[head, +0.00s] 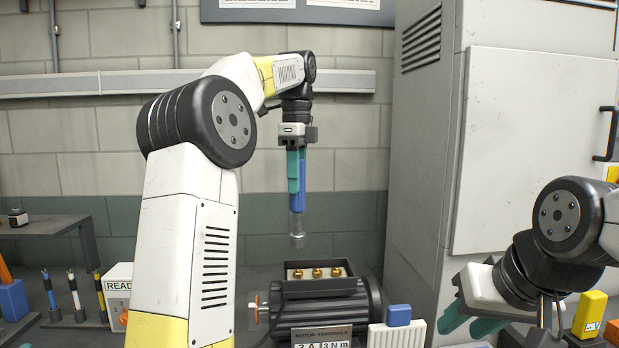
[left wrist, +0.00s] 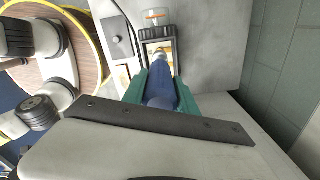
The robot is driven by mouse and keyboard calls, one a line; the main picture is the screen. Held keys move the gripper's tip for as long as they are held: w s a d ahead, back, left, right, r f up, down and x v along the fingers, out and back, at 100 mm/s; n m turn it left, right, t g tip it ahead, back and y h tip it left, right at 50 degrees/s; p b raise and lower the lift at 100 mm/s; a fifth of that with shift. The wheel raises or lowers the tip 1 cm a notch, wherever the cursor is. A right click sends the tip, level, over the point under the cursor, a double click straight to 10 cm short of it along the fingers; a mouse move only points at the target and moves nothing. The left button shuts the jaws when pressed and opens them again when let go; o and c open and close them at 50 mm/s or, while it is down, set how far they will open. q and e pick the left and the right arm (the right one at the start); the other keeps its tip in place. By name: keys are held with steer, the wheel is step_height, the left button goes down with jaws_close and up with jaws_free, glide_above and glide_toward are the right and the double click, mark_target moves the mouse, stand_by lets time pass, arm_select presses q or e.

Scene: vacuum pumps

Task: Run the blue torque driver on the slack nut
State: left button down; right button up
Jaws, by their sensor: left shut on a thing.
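My left gripper (head: 296,172) is shut on the blue torque driver (head: 298,190), which hangs upright with its grey socket end pointing down. In the left wrist view the blue driver (left wrist: 160,101) lies between the teal fingers (left wrist: 160,86). Three brass nuts (head: 317,273) sit in a row in the open terminal box (head: 292,288) on top of the dark motor (head: 369,297). The socket is above the box, apart from the nuts, nearer the left one in the picture. I cannot tell which nut is slack. My right gripper (head: 471,326) is open and empty at the lower right.
A finned light block with a blue top (head: 399,316) stands right of the motor's label plate (head: 321,336). A tall grey cabinet (head: 540,150) fills the right. Coloured probes (head: 75,292) and a box marked READ (head: 118,285) stand at left.

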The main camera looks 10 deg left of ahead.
mark_target(298, 199)
arm_select(q)
steer(key=shift+f, duration=2.4)
